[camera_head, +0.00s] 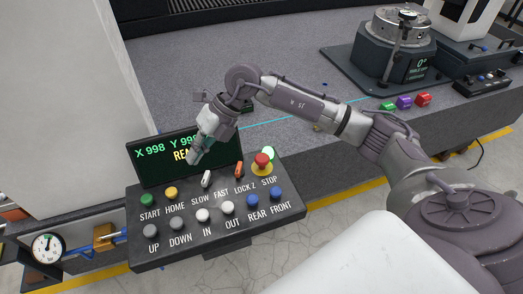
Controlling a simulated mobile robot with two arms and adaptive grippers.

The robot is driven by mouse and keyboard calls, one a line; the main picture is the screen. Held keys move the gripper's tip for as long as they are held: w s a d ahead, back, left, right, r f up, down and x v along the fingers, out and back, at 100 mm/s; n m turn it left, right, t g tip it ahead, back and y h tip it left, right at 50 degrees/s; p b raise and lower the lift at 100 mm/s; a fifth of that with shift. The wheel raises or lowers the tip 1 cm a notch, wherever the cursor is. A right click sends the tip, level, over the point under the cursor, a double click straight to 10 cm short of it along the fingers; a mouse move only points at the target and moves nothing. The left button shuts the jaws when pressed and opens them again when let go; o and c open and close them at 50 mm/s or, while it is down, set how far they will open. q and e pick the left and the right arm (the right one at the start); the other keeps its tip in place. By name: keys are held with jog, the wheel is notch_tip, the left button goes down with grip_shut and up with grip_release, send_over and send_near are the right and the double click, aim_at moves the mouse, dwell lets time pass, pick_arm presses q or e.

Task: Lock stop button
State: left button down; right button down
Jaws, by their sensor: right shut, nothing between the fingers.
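The stop button (262,160) is a red mushroom head on a yellow base at the right of the control panel's top row, above the label STOP. The dark control panel (240,233) slopes toward me, with a display (150,174) behind its buttons. My right gripper (194,156) is shut and empty. It points down in front of the display, to the left of the stop button and apart from it, partly covering the display text. My left gripper is not in view.
An orange LOCK Z switch (238,173) stands just left of the stop button, and a SLOW/FAST lever (206,179) is further left. A grey granite bed (270,50) lies behind. A rotary device (400,30) and coloured blocks (404,102) stand on it at right.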

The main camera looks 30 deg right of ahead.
jog(key=w+d+m+h, duration=0.15)
jog(key=d+h, duration=0.35)
jog(key=d, duration=0.7)
notch_tip(320, 180, up, 2)
jog(key=m+g+h, duration=0.1)
jog(key=m+h, duration=0.1)
jog(key=h, duration=0.1)
send_over(262, 157)
jog(key=shift+n, duration=0.25)
notch_tip(262, 157, down, 14)
jog(key=p, duration=0.4)
jog(key=shift+r+p, duration=0.15)
jog(key=shift+p, duration=0.15)
